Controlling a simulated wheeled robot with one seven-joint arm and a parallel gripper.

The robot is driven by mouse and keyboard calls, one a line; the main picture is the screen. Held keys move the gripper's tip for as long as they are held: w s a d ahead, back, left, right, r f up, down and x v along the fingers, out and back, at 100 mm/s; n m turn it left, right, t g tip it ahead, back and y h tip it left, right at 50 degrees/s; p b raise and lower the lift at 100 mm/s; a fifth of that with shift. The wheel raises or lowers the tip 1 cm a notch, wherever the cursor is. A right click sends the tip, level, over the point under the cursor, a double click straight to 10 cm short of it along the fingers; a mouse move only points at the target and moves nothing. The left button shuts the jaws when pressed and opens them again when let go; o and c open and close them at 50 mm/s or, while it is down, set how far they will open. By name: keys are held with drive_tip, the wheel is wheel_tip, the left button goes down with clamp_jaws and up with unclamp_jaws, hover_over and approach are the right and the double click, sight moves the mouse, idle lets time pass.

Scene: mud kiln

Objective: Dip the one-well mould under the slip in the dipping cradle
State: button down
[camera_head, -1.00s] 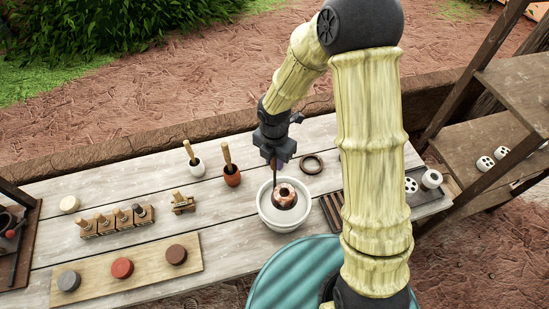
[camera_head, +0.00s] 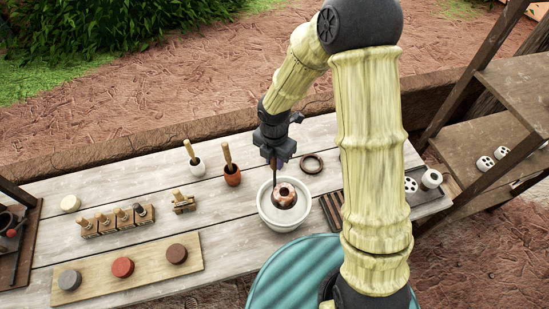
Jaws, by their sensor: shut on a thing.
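The one-well mould (camera_head: 285,194) is a reddish-brown rounded piece with a single dark well in its top. It sits inside the white round bowl (camera_head: 264,218), which looks to be the dipping cradle. My gripper (camera_head: 276,160) is above the bowl's back rim, pointing down. It is shut on a thin dark rod (camera_head: 274,176) that runs down to the mould. The slip's surface and the mould's lower part are hard to make out in the bowl, so I cannot tell how deep the mould sits.
Mortars with pestles (camera_head: 231,175) stand to the left. A board with three discs (camera_head: 122,267) and a rack of stamps (camera_head: 118,219) lie further left. Dark bars (camera_head: 331,211) and a tray with white pieces are at the right.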

drive_tip(key=shift+f, duration=0.1)
drive_tip(key=shift+f+b, duration=3.45)
drive_tip(key=shift+f, duration=1.3)
drive_tip(key=shift+r, duration=0.1)
idle(0.6)
